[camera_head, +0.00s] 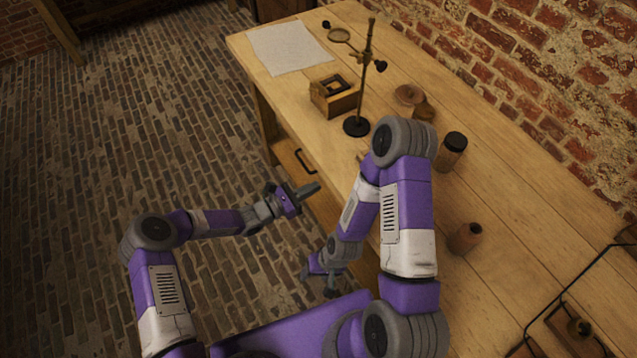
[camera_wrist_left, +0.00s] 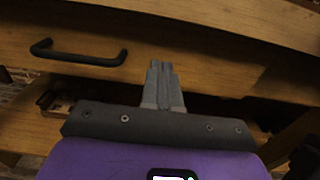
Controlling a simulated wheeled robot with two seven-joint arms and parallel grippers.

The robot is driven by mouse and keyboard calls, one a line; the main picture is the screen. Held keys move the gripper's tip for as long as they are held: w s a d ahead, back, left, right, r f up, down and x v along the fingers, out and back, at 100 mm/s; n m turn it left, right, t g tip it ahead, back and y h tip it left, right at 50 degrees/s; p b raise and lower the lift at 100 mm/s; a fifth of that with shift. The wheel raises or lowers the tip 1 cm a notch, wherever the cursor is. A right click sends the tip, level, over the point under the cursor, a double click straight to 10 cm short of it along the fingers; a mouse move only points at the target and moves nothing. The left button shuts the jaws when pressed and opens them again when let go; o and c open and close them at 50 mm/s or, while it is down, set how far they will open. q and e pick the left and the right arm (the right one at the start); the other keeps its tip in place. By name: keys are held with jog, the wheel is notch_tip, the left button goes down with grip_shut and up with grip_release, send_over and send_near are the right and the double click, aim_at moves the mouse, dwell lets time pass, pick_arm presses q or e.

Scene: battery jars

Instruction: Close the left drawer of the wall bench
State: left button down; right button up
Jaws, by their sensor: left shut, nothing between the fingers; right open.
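The wall bench (camera_head: 470,200) is a long wooden table along the brick wall. A wooden drawer front (camera_wrist_left: 205,75) with a black bar handle (camera_wrist_left: 78,52) fills the upper part of the left wrist view. The same handle (camera_head: 303,160) shows below the bench's front edge in the head view. My left gripper (camera_head: 313,188) is shut and empty, its fingertips (camera_wrist_left: 162,66) pointing at the drawer front to the right of the handle. I cannot tell whether they touch it or how far the drawer stands out. My right gripper (camera_head: 331,287) is open, low beside the bench, partly hidden by its arm.
On the bench stand a paper sheet (camera_head: 289,47), a small wooden box (camera_head: 334,97), a metal stand (camera_head: 361,90), a dark-lidded jar (camera_head: 451,154) and a brown jar (camera_head: 465,238). A wire-handled carrier (camera_head: 580,328) is at lower right. The brick floor (camera_head: 90,190) at left is clear.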

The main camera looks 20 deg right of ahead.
pick_arm(q)
jog(key=s+a+p, duration=0.2)
jog(key=a, duration=0.8)
jog(key=shift+a, duration=0.4)
jog(key=shift+s+f, duration=0.1)
